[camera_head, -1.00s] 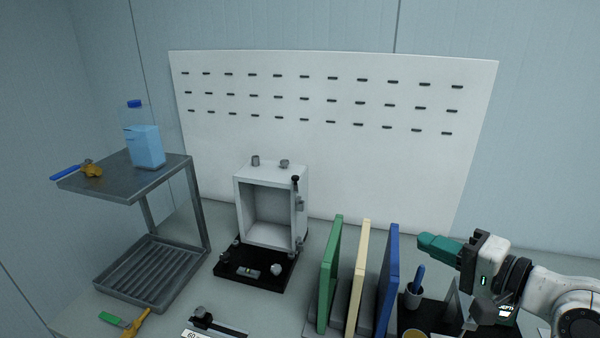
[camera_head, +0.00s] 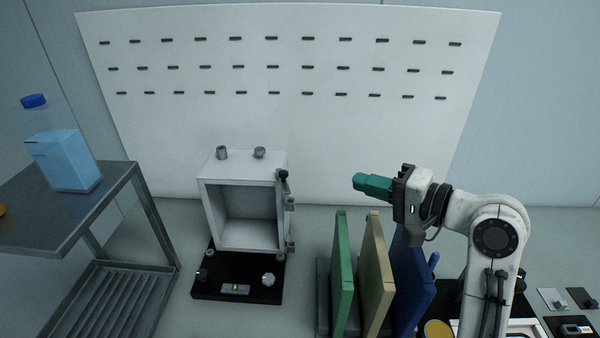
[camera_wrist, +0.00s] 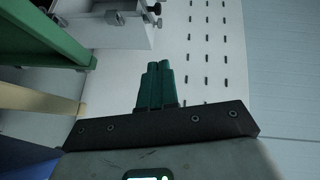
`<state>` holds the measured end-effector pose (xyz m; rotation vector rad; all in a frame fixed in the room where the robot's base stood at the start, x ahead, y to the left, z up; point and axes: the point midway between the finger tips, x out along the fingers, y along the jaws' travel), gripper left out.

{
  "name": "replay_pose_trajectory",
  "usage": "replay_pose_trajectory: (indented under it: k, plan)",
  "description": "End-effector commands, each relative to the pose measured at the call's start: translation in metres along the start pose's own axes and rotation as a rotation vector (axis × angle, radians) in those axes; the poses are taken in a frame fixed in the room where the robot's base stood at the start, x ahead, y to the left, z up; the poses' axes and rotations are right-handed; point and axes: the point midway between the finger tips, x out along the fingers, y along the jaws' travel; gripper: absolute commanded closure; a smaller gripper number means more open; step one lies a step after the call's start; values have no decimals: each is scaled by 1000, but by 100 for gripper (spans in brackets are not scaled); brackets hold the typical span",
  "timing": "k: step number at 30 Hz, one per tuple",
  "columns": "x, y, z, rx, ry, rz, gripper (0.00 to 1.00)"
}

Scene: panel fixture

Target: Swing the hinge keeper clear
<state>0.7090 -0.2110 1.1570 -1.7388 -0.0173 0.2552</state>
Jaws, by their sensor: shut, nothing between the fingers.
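The panel fixture is a pale open-fronted box (camera_head: 214,187) on a black base (camera_head: 238,290). A dark-knobbed keeper (camera_head: 283,176) sits at its upper right front edge, above grey hinge parts (camera_head: 290,222) on the right side. My gripper (camera_head: 358,182) has green fingers, closed together and empty. It is to the right of the box, apart from it, pointing left towards the keeper's side. In the wrist view, my gripper (camera_wrist: 160,68) is shut, with the box (camera_wrist: 122,32) beyond it at the upper left and the hinge hardware (camera_wrist: 150,12) near the top.
Green (camera_head: 341,270), cream (camera_head: 375,275) and blue (camera_head: 412,285) upright panels stand below my gripper. A metal shelf (camera_head: 75,225) with a water bottle (camera_head: 62,150) is at the left. A slotted white board (camera_head: 330,130) stands behind. The space between the box and my gripper is clear.

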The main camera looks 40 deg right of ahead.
Motion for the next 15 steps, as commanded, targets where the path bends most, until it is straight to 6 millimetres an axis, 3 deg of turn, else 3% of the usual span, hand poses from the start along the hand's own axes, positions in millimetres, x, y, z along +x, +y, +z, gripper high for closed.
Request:
replay_pose_trajectory:
  k: [8, 15]
  plan:
    - [14, 4, 1, -2, -3, -2, 100]
    - [54, -1, 1, 1, -5, 1, 100]
